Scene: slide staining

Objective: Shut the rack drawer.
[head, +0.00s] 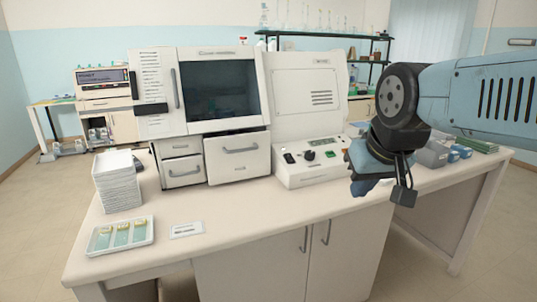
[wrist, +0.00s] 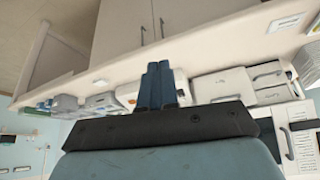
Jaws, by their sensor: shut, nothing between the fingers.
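The white staining machine (head: 155,85) stands on the bench. A wide drawer (head: 237,165) with a bar handle is low in its middle and appears to stand out a little from the body. Two smaller drawers, an upper one (head: 181,147) and a lower one (head: 183,174), are to its left. I cannot read which is the rack drawer. My gripper (head: 366,187) is right of the machine, above the bench's front, apart from every drawer. In the wrist view its blue fingers (wrist: 156,85) are together and empty; the wide drawer (wrist: 222,85) also shows there.
A control panel (head: 312,160) juts out between the wide drawer and my gripper. A stack of white trays (head: 117,180), a slide tray (head: 148,237) and a label card (head: 187,230) are at the left. The bench front (head: 260,212) is clear. Grey and blue boxes (head: 435,153) lie behind my arm.

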